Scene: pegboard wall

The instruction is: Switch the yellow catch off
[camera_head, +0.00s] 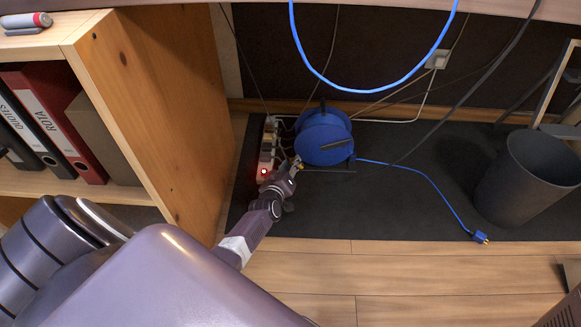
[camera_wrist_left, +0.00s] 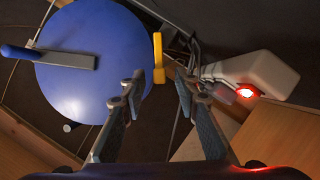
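The yellow catch (camera_wrist_left: 158,58) is a short upright yellow bar beside the blue cable reel (camera_wrist_left: 90,70) in the left wrist view. In the head view only a speck of yellow shows at the gripper's tip. My left gripper (camera_wrist_left: 160,90) is open, one finger on each side of the line to the catch, with nothing between the tips. The catch appears beyond the fingertips; I cannot tell the exact gap. In the head view my left gripper (camera_head: 293,168) is low beside the reel (camera_head: 324,138). My right gripper is not in view.
A white power strip (camera_wrist_left: 255,72) with a lit red switch (camera_wrist_left: 246,92) lies close to the right finger. Plugs and cables crowd behind. A wooden shelf (camera_head: 165,100) stands left, a dark bin (camera_head: 525,178) right. The dark mat (camera_head: 390,205) has free room.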

